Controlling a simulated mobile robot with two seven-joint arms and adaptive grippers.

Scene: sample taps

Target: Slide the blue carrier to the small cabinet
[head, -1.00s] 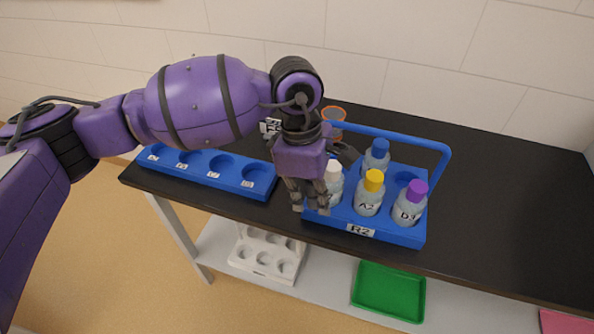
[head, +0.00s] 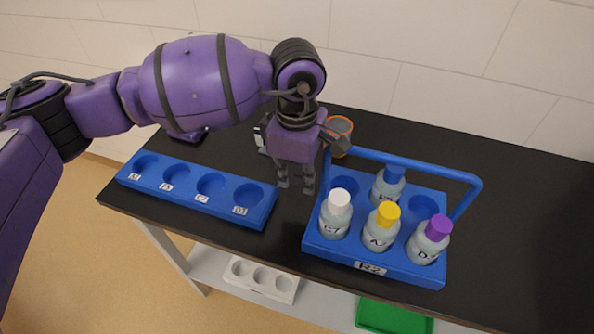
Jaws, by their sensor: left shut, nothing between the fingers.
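The blue carrier (head: 318,242) stands upright on the black bench, right of centre, with a label reading R2 and a raised blue handle. It holds bottles with white (head: 336,212), yellow (head: 382,226), purple (head: 430,239) and blue (head: 389,184) caps. My left gripper (head: 295,188) points down just left of the carrier, shut and empty, with a small gap showing between it and the carrier's left side. Whether a gripper part touches the handle's left end cannot be told. No small cabinet can be made out. My right gripper is not in view.
A blue rack (head: 195,193) with empty labelled holes lies left along the bench's front edge. An orange-rimmed cup (head: 340,134) stands behind my left gripper. A white rack (head: 262,279) and green tray (head: 392,317) sit on the shelf below. The bench (head: 535,225) is clear on the right.

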